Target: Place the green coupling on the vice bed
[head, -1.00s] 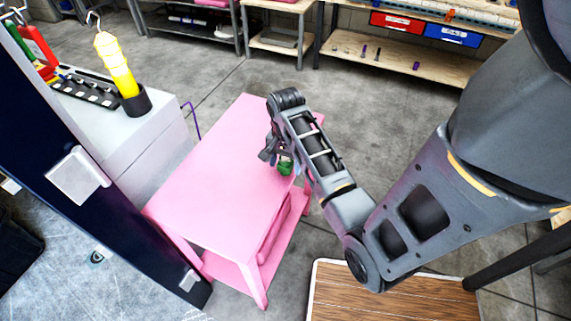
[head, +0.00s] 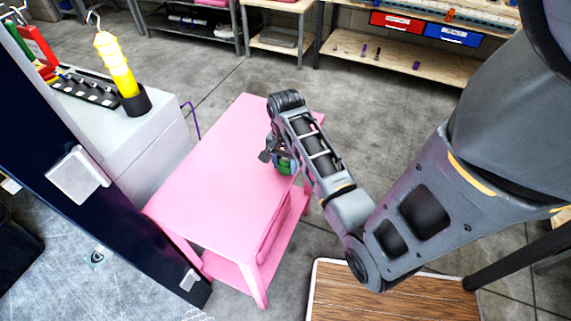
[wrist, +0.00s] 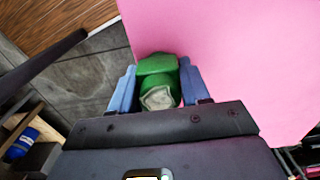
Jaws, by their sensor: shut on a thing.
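The green coupling (wrist: 157,64) is between the two blue fingers of my gripper (wrist: 157,78) in the wrist view, with a pale grey end toward the palm. My gripper is shut on it. In the head view, the coupling (head: 286,166) shows as a small green patch under my gripper (head: 278,159), partly covered by the arm. It is over the right part of a pink table (head: 210,190); I cannot tell the height of the gap. I cannot make out a vice bed in either view.
A grey cabinet (head: 150,140) with a yellow lamp (head: 115,65) stands left of the table. A dark post (head: 90,190) rises at front left. A wood-topped platform (head: 400,297) lies at front right. Shelves line the back. The pink tabletop's visible part is bare.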

